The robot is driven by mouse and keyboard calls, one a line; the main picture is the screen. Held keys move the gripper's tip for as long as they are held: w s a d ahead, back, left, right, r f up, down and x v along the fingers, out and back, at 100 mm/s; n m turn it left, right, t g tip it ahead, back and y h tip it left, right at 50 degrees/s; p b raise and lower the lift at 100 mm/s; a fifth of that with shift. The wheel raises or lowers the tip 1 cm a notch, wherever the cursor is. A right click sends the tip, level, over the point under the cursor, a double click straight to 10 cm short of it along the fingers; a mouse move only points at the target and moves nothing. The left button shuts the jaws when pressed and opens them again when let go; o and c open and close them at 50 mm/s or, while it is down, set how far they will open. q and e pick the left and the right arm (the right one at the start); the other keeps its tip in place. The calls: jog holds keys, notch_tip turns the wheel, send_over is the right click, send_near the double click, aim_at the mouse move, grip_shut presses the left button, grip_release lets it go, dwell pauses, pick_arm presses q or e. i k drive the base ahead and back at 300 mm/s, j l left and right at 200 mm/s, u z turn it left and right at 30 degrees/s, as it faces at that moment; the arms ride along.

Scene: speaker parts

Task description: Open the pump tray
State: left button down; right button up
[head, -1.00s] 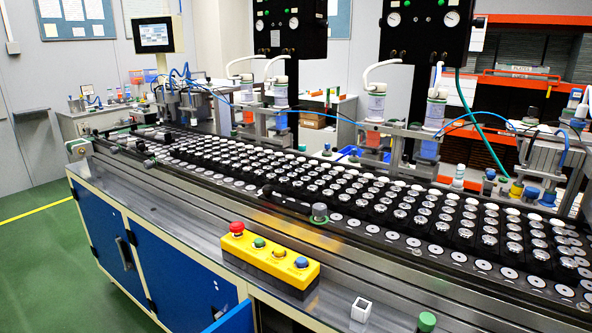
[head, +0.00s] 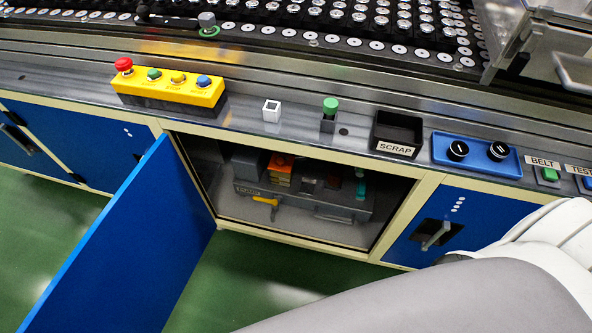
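The pump tray (head: 290,203) is a dark grey tray inside the open cabinet below the bench. A small label, too small to read surely, is on its front left, and a handle (head: 335,217) is on its front right. The tray looks pushed in. An orange block (head: 281,163) and dark parts sit on or above it, and a yellow tool-like piece (head: 266,202) hangs at its front. The blue cabinet door (head: 135,235) stands wide open to the left. One of my arms covers the lower right. Neither gripper shows.
The bench above carries a yellow button box (head: 168,87), a white cube (head: 271,110), a green-topped knob (head: 330,107), a black scrap bin (head: 399,130) and a blue panel (head: 475,152). A closed blue door (head: 428,230) is right of the opening. Green floor in front is clear.

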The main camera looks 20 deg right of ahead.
aim_at(310, 190)
jog(key=z, duration=0.8)
